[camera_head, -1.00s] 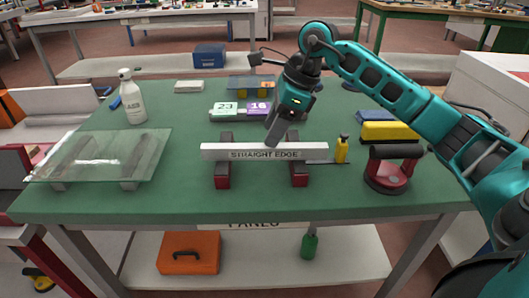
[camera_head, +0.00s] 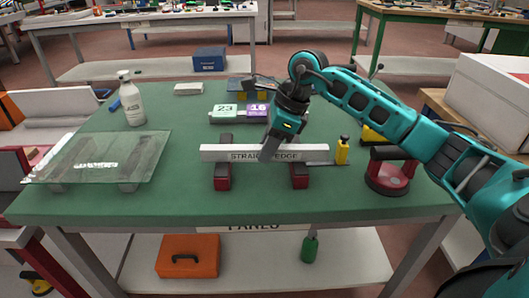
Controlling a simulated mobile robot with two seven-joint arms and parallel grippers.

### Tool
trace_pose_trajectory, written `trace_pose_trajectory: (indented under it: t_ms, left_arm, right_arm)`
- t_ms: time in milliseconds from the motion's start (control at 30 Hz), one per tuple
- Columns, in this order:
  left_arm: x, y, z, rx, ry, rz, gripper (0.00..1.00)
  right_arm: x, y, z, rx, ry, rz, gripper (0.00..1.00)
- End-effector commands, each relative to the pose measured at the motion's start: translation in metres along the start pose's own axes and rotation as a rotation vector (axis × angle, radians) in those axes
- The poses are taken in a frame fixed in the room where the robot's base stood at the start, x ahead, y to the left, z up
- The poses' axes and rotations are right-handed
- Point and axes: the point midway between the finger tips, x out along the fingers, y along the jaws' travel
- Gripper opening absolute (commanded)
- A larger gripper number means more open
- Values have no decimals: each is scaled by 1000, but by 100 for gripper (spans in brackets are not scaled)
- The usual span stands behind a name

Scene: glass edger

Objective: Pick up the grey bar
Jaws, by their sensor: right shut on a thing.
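The grey bar (camera_head: 222,153), lettered STRAIGHT EDGE, lies level across two dark supports with red front ends (camera_head: 222,180) on the green table. My right gripper (camera_head: 268,152) comes down from above at the bar's middle and is shut on it. One finger covers part of the lettering; the far finger is hidden behind the bar. The bar still appears to rest on both supports. My left gripper is not in view.
A small yellow bottle (camera_head: 342,151) stands close to the bar's right end. A red suction cup tool (camera_head: 389,172) is further right. A glass sheet (camera_head: 100,157) lies at left, with a white spray bottle (camera_head: 131,100) behind it. The table's front strip is clear.

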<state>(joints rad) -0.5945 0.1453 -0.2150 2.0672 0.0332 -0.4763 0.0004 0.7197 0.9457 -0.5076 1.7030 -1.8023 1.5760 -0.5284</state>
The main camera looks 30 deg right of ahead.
Motion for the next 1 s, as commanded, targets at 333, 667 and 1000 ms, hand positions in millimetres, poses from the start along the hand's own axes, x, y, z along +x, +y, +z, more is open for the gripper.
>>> trace_pose_trajectory:
  t_ms: [333,667,1000]
  left_arm:
    - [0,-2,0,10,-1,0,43]
    - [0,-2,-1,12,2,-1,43]
    - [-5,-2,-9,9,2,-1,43]
  right_arm:
    - [0,0,0,0,0,0,0]
    - [-3,0,1,-1,-3,-3,0]
    - [-41,-1,18,-3,-6,-7,0]
